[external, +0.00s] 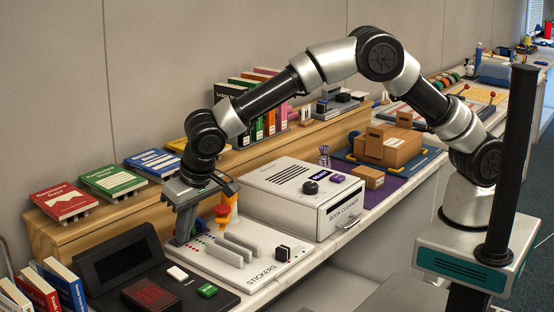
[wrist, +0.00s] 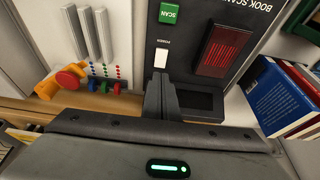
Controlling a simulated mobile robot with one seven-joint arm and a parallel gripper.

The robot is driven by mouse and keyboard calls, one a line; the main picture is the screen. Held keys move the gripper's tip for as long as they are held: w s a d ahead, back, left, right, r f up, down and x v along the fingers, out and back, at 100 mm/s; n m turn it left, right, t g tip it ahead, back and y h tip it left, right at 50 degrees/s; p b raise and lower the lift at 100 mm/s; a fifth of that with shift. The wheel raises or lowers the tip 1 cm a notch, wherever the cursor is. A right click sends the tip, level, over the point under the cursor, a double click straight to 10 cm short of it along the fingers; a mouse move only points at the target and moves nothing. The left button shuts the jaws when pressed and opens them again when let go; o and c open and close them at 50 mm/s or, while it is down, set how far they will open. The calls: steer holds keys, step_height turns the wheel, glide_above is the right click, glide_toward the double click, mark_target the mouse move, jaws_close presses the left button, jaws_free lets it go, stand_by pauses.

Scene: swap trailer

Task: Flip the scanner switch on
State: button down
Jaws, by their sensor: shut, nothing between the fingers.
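The dark book scanner (external: 200,269) lies on the counter, with a black screen (external: 122,258) at its back and a red-lined scan window (external: 150,294). Its white power switch (external: 177,273) sits beside the green SCAN button (external: 207,291). In the wrist view the white switch (wrist: 161,57) is just beyond the fingertips, with the green button (wrist: 168,13) past it. I cannot tell whether the switch is on or off. My gripper (external: 184,240) points down beside the scanner, shut and empty. In the wrist view the shut fingers (wrist: 160,88) partly cover the screen area.
The white STICKERS board (external: 258,268) with grey slots and an orange-red dispenser (external: 222,212) stands close to my gripper. The white BOOK CLEANER box (external: 303,198) is farther right. Upright books (external: 60,285) stand at the left. A wooden shelf with books (external: 65,202) runs behind.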

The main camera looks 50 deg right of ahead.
steer(key=v, duration=0.4)
steer(key=shift+w+r, duration=0.2)
steer(key=shift+w, duration=0.5)
steer(key=shift+f, duration=0.1)
glide_toward(174, 269)
steer(key=x, duration=0.5)
steer(key=shift+w, duration=0.15)
steer(key=shift+w+f, duration=0.1)
steer(key=shift+f, duration=0.45)
steer(key=shift+f, duration=0.1)
